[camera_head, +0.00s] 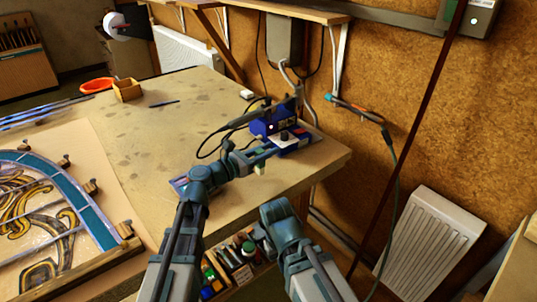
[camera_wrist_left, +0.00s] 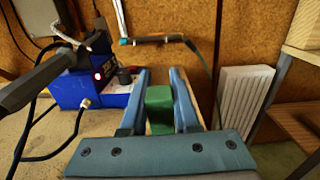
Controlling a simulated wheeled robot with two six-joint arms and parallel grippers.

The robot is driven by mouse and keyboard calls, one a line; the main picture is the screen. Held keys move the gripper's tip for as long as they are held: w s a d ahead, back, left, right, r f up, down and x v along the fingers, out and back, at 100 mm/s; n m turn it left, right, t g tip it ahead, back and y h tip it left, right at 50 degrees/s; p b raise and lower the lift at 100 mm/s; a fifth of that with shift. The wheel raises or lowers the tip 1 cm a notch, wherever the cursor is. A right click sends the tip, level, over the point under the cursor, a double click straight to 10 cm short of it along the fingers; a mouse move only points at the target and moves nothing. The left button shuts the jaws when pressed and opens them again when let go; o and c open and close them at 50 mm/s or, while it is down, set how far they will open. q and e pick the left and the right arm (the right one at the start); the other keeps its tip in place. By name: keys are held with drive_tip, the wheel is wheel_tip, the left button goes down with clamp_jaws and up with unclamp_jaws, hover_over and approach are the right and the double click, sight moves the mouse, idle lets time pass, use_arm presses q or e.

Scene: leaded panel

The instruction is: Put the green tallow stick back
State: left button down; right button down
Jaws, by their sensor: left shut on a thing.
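The green tallow stick (camera_wrist_left: 160,108) shows in the left wrist view as a short green block between the two blue fingers of my left gripper (camera_wrist_left: 162,88). The fingers are shut on it. In the head view my left gripper (camera_head: 268,152) is over the right part of the bench, just in front of the blue soldering station. A small pale green bit of the stick (camera_head: 260,168) shows below the fingers there. My right arm shows at the bottom middle of the head view, but its gripper is not visible.
The blue soldering station (camera_head: 268,124) with cables stands close by on the bench (camera_head: 150,120). A leaded panel (camera_head: 50,215) lies at left. Under the bench edge is an open box of bottles and tools (camera_head: 235,262). A white radiator (camera_head: 432,245) stands at right.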

use_arm(q)
drive_tip(key=w+f+b, duration=0.1)
drive_tip(key=f+b, duration=0.1)
drive_tip(key=w+f+b, duration=0.1)
drive_tip(key=shift+w+f+b, duration=0.3)
drive_tip(key=shift+f+b, duration=0.05)
drive_tip(key=shift+b, duration=0.05)
drive_tip(key=shift+f, duration=0.25)
drive_tip(key=c, duration=0.7)
unclamp_jaws()
drive_tip(key=shift+r, duration=0.1)
drive_tip(key=shift+o, duration=0.2)
drive_tip(key=shift+r, duration=0.1)
drive_tip(key=shift+s+a+r, duration=0.1)
drive_tip(key=shift+s+a, duration=0.05)
drive_tip(key=v, duration=1.1)
drive_tip(key=shift+s+a, duration=0.2)
